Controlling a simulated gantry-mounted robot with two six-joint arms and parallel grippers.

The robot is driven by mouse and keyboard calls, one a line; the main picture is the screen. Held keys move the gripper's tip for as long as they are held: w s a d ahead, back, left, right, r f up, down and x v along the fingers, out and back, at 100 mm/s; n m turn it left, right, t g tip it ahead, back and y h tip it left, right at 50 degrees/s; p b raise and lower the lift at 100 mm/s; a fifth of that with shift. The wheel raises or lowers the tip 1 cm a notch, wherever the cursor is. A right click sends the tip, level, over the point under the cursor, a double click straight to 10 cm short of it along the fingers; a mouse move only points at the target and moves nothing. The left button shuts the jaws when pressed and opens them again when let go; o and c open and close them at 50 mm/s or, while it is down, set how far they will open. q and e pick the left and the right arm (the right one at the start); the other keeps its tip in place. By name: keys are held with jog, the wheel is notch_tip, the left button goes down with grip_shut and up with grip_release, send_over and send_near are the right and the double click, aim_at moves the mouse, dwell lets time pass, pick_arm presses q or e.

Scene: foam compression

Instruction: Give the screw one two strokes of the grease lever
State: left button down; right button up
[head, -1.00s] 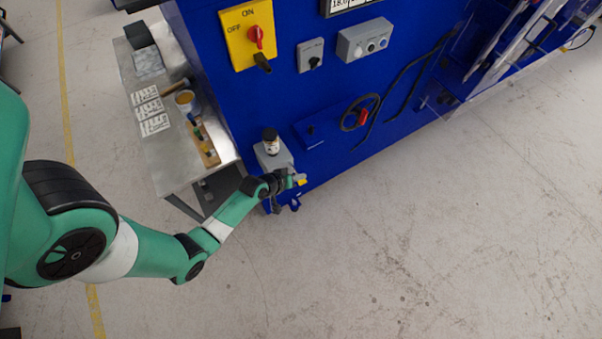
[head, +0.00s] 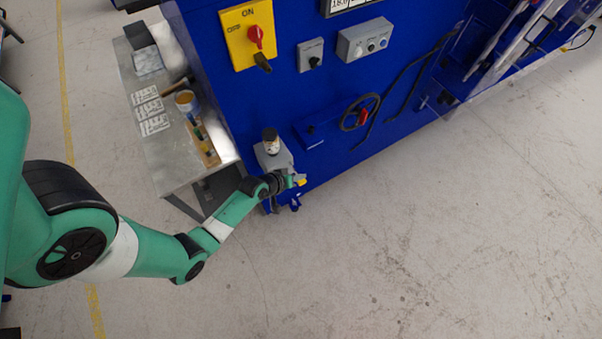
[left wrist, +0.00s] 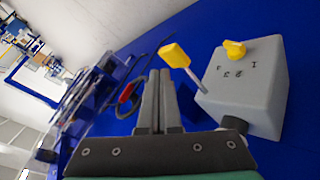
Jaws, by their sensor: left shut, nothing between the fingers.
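The grease unit is a grey box (head: 274,156) low on the blue machine's front, with a dark-capped jar (head: 270,138) on top. In the left wrist view the grey box (left wrist: 252,100) has a yellow selector knob (left wrist: 234,48) and number marks on one face; I cannot tell which mark it points at. A lever with a yellow grip (left wrist: 174,54) sticks out from the box on a thin metal rod. My left gripper (left wrist: 158,73) is shut and empty, its fingertips just beside and below the yellow grip, seemingly apart from it. In the head view my left gripper (head: 291,180) is beside the box.
The blue machine panel (head: 300,95) carries a handwheel (head: 360,112), a yellow main switch (head: 247,35) and a grey button box (head: 364,40). A metal side table (head: 180,165) with papers and tools stands at the left. The floor at the right is clear.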

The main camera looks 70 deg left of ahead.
aim_at(299, 182)
pick_arm(q)
jog(key=shift+f, duration=0.4)
jog(key=shift+f+b, duration=1.35)
jog(key=shift+b, duration=0.05)
dwell(1.0)
dwell(0.5)
jog(key=shift+r+p, duration=1.75)
jog(key=shift+p, duration=0.05)
notch_tip(299, 182, up, 5)
jog(key=p, duration=0.5)
jog(key=shift+r, duration=0.1)
